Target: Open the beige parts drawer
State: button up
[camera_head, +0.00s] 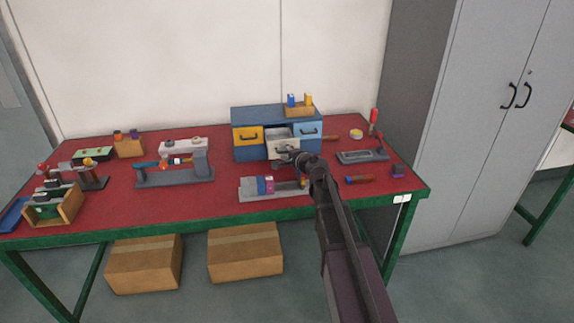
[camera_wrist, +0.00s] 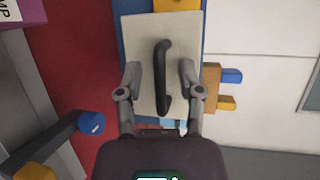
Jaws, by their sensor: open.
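The blue drawer cabinet (camera_head: 262,114) stands on the red bench top. Its beige drawer (camera_head: 285,146) is in the middle column and sticks out, with part of its inside showing behind the front. The wrist view shows the beige front (camera_wrist: 145,32) close up, with a dark bar handle (camera_wrist: 161,85) on it. My gripper (camera_head: 299,160) is in front of this drawer. In the wrist view my gripper (camera_wrist: 159,75) is open, with one finger on each side of the handle. Both fingers look apart from the handle.
A yellow drawer (camera_head: 247,136) and a light blue drawer (camera_head: 308,131) flank the beige one. An orange holder (camera_head: 299,111) with blocks sits on top. A grey fixture (camera_head: 258,190) lies below my gripper, and a tray-like device (camera_head: 362,156) stands to the right.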

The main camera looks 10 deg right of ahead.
jog(key=shift+w, duration=0.1)
jog(key=w, duration=1.1)
jog(key=p+v, duration=0.3)
jog(key=v, duration=1.1)
jog(key=s+a+f+n+g, duration=0.2)
jog(key=s, duration=0.2)
jog(key=s+a+f+n+g+p, duration=0.1)
jog(key=s+a+f+n+g, duration=0.1)
jog(key=s+a+n, duration=0.1)
jog(key=s+a+f+n+g, duration=0.2)
jog(key=s+n, duration=0.1)
jog(key=s, duration=0.2)
jog(key=shift+s+a+f+g, duration=0.2)
jog(key=shift+a+f+g, duration=0.15)
jog(key=shift+a+g, duration=0.05)
jog(key=s+d+f+n+g+h+p, duration=0.1)
jog(key=s+f+n+g+h, duration=0.1)
jog(key=s, duration=0.6)
jog(key=s+f+n+g+h+p, duration=0.1)
jog(key=s+f+n+g+h, duration=0.1)
jog(key=s, duration=0.6)
jog(key=shift+s+d+f+n+g+h, duration=0.3)
jog(key=shift+n+g, duration=0.5)
jog(key=shift+g, duration=0.4)
